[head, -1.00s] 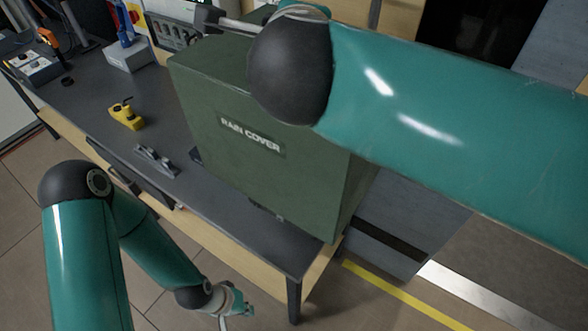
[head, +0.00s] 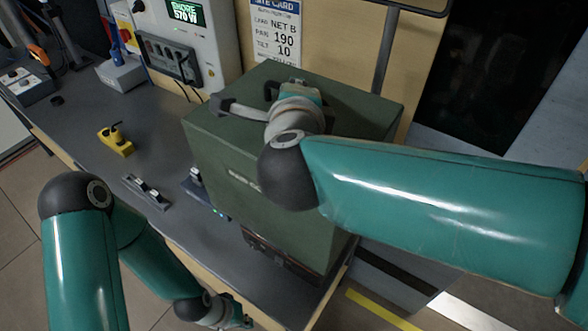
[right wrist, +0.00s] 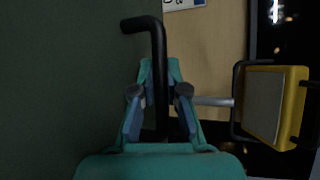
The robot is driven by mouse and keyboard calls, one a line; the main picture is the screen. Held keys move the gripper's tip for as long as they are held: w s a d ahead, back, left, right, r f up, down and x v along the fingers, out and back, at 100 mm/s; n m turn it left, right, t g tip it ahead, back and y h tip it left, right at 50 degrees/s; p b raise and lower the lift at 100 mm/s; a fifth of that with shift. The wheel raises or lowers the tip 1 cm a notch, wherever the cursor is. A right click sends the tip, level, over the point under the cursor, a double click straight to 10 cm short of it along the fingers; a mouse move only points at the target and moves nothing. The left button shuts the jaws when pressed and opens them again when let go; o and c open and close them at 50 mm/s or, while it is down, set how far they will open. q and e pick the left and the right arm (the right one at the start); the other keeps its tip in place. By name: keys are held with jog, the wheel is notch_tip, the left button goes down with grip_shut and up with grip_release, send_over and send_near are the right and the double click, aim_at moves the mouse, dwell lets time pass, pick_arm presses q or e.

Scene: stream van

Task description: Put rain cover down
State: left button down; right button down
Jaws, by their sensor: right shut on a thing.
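The rain cover (head: 225,155) is a large dark green box with a faint label on its front. It stands upright over the dark bench (head: 75,135), near its right end. My right gripper (head: 290,92) is at the cover's top, mostly hidden by its own wrist. In the right wrist view its fingers (right wrist: 159,95) are shut on the cover's black bar handle (right wrist: 158,60). Dark equipment (head: 270,252) shows below the cover's lower edge; I cannot tell whether they touch. My left gripper (head: 242,322) is low at the bottom edge, away from the cover, its fingers too small to read.
A yellow device (head: 115,140) and a small metal fitting (head: 146,190) lie on the bench left of the cover. A white panel (head: 190,45) stands behind. A yellow-framed object (right wrist: 280,105) shows in the right wrist view. Bench surface between the small items is bare.

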jog(key=shift+f+b, duration=0.5)
jog(key=shift+f, duration=8.2)
jog(key=shift+f+b, duration=0.45)
jog(key=shift+b, duration=0.2)
jog(key=c, duration=1.2)
grip_release()
